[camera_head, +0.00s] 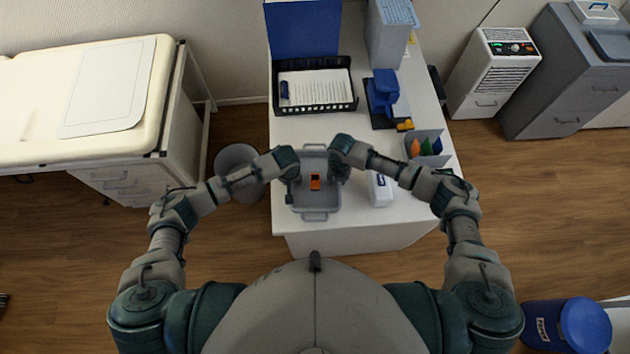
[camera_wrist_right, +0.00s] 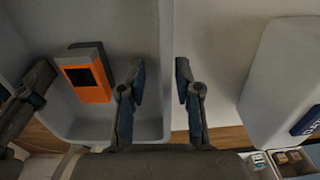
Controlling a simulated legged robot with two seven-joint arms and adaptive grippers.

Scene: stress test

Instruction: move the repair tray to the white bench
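The grey repair tray (camera_head: 316,207) is near the front edge of the white-topped table (camera_head: 400,212). An orange and dark device (camera_head: 315,182) lies in it and also shows in the right wrist view (camera_wrist_right: 88,75). My right gripper (camera_head: 337,172) is at the tray's right side. In the right wrist view, its fingers (camera_wrist_right: 160,80) are apart, one on each side of the tray wall (camera_wrist_right: 166,45), with gaps showing. My left gripper (camera_head: 292,176) is at the tray's left side; its fingers are too hidden to judge. I cannot tell which surface is the white bench.
A white box (camera_head: 380,189) stands close right of the tray. Behind are a black paper basket (camera_head: 315,107), a blue device (camera_head: 383,92) and a grey organizer (camera_head: 430,158). A cream padded couch (camera_head: 40,90) is left, a round bin (camera_head: 236,158) between.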

